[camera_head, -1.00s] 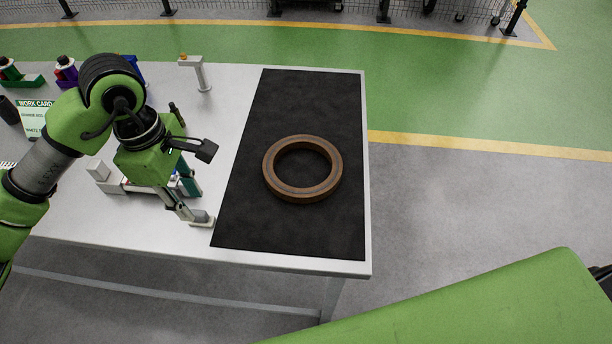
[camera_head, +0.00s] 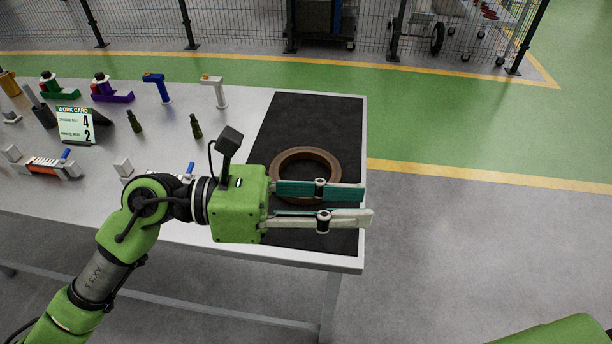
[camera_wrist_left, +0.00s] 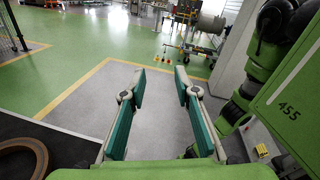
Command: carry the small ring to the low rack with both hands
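The small ring (camera_head: 305,152), brown and thick-walled, lies flat on the black mat (camera_head: 300,112) at the right end of the table. Part of it also shows at the lower left of the left wrist view (camera_wrist_left: 39,152). My left gripper (camera_head: 367,204) is open and empty. In the head view its two fingers point right and cover the ring's near part; in the wrist view the ring lies outside the fingers, to their left. My right gripper is not seen. I cannot make out the low rack in either view.
The table's left part (camera_head: 235,132) holds a work card (camera_head: 76,125), small coloured holders, dark green pieces and white blocks. Grey floor (camera_head: 470,240) right of the table is clear. A wire fence (camera_head: 240,25) with carts behind it runs along the back.

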